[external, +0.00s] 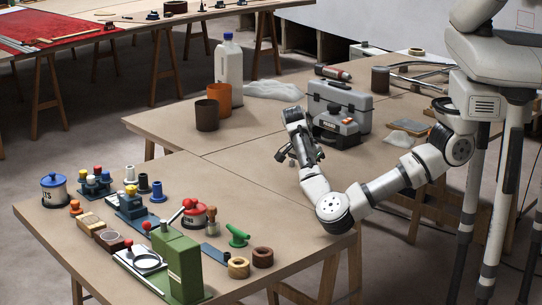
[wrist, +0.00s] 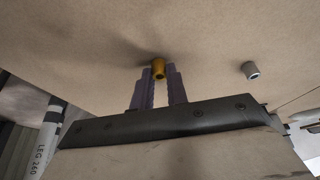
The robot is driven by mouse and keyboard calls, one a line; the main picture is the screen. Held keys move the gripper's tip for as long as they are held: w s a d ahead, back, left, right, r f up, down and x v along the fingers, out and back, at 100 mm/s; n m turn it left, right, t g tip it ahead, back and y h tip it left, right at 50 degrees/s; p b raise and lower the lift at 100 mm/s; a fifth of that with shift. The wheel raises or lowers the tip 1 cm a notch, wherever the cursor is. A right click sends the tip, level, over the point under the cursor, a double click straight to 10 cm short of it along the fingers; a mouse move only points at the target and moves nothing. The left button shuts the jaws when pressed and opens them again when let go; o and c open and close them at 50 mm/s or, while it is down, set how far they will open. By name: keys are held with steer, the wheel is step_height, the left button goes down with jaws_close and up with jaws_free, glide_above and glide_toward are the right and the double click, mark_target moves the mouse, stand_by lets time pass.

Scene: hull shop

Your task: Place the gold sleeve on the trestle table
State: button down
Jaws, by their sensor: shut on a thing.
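In the wrist view the gold sleeve (wrist: 158,69) is a small gold-brown ring between the fingertips of my gripper (wrist: 160,76), which is shut on it. A shadow lies on the tabletop beside it; I cannot tell whether the sleeve touches the wood or is just above it. In the external view my gripper (external: 283,154) is low over the tan trestle table (external: 232,190), and the sleeve is too small or hidden to make out. A grey sleeve (wrist: 251,70) stands apart to the right on the table in the wrist view.
A grey toolbox (external: 341,103) and a dark case (external: 336,130) stand close behind my gripper. Brown and orange cups (external: 207,115) and a white bottle (external: 229,62) stand behind to the left. A green press (external: 178,265) and several small parts crowd the front. Bare wood lies between.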

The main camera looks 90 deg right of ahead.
steer(key=shift+f, duration=0.1)
steer(key=c, duration=1.4)
jaws_free()
steer(key=b+v, duration=0.1)
steer(key=v, duration=1.1)
